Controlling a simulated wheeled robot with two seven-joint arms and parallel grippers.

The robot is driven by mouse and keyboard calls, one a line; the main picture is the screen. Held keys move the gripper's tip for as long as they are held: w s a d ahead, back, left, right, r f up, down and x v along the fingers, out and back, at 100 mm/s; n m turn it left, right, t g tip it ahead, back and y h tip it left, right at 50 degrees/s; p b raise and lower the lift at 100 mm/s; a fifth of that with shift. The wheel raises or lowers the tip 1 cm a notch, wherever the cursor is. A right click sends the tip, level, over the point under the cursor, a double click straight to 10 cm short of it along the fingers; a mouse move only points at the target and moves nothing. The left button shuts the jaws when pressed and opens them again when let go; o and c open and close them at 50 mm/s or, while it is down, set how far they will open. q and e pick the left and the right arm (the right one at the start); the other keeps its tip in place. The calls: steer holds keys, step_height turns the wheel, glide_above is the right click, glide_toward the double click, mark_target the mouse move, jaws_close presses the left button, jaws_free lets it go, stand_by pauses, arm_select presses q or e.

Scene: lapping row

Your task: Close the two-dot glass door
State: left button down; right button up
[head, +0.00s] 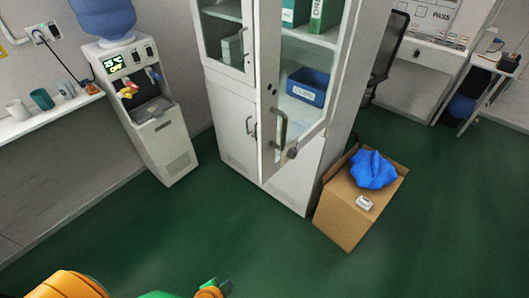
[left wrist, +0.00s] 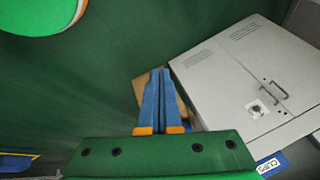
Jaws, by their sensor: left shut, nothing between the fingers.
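A glass door (head: 268,110) on the right of a white cabinet (head: 232,110) stands open, swung out toward me, with a bar handle (head: 280,128) on its free edge. The left glass door (head: 222,42) looks shut. My left gripper (head: 226,287) is at the bottom edge of the head view, low and apart from the door. In the left wrist view its blue fingers (left wrist: 155,98) are together and empty, with the cabinet (left wrist: 240,72) beyond them to the right. My right gripper is not in view.
A cardboard box (head: 342,212) with a blue cloth (head: 372,170) stands on the floor right of the cabinet. A water dispenser (head: 160,135) stands left of it. A blue clips bin (head: 308,87) sits on a shelf inside. The green floor in front is clear.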

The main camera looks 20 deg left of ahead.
arm_select(q)
steer(key=w+d+r+m+t, duration=0.1)
steer(key=w+r+m+t, duration=0.25)
steer(key=w+r, duration=0.55)
steer(key=m+t+h, duration=0.3)
steer(key=m+t, duration=0.5)
steer(key=t, duration=0.1)
glide_toward(265, 137)
steer(key=s+d+r, duration=0.2)
steer(key=s+d, duration=0.2)
steer(key=d, duration=0.1)
steer(key=w+a, duration=0.1)
steer(key=w, duration=0.2)
steer(key=w+p, duration=0.1)
steer(key=w, duration=0.3)
steer(key=w+a+p, duration=0.1)
steer(key=w, duration=0.3)
steer(key=shift+w+a+r, duration=0.25)
steer(key=shift+a+r, duration=0.05)
steer(key=shift+r, duration=0.05)
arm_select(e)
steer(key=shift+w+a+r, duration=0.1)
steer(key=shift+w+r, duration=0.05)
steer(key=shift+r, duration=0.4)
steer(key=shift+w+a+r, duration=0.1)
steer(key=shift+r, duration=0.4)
arm_select(q)
steer(key=shift+w, duration=0.1)
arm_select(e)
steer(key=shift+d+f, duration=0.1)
